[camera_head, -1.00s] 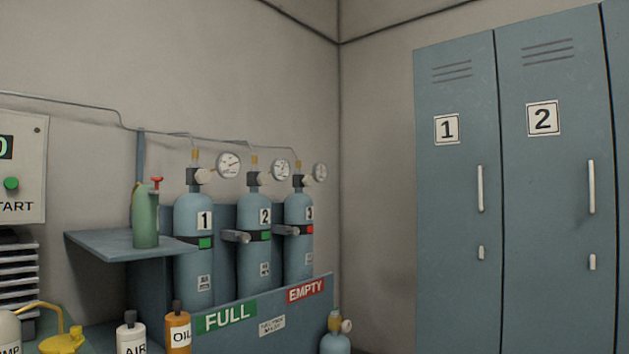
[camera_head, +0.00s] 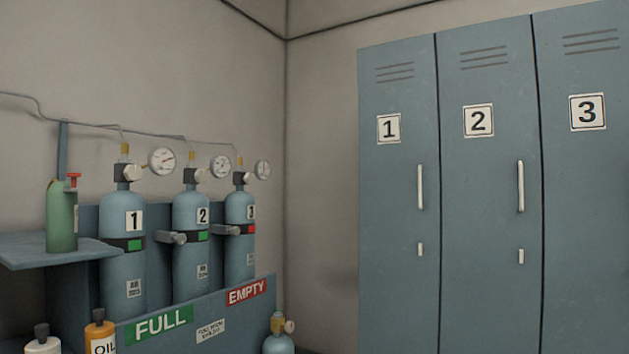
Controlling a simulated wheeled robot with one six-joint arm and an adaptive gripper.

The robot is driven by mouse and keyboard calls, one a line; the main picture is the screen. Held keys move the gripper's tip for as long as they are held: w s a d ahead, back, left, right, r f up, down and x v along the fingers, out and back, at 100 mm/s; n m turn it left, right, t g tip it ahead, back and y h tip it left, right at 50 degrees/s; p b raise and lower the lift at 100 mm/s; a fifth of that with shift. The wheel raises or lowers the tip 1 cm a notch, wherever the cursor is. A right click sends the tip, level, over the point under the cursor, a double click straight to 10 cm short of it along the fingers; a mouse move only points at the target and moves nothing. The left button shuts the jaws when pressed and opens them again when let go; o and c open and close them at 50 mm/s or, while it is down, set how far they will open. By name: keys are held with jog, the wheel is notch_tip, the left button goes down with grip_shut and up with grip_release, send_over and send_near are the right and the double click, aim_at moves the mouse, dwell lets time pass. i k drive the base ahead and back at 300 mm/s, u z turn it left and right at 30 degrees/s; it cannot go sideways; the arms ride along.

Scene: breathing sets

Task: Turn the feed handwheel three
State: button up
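Three blue cylinders stand in a rack: cylinder 1 (camera_head: 124,272), cylinder 2 (camera_head: 190,262) and cylinder 3 (camera_head: 238,258). Cylinders 1 and 2 carry green tags, and cylinder 3 carries a red tag (camera_head: 248,229). Each has a small pale round knob at its neck, on cylinder 1 (camera_head: 132,173), cylinder 2 (camera_head: 200,176) and cylinder 3 (camera_head: 246,178). I cannot tell which knob is the feed handwheel. My gripper is not in view.
The rack front has a green FULL sign (camera_head: 160,326) and a red EMPTY sign (camera_head: 246,292). A shelf (camera_head: 30,251) at left holds a green canister (camera_head: 62,222). Lockers (camera_head: 398,270) fill the right side. A small cylinder (camera_head: 278,343) stands low beside the rack.

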aim_at(250, 178)
jog(key=z, duration=0.35)
jog(key=i, duration=1.65)
jog(key=u, duration=0.45)
jog(key=i, duration=0.9)
jog(key=u, duration=0.95)
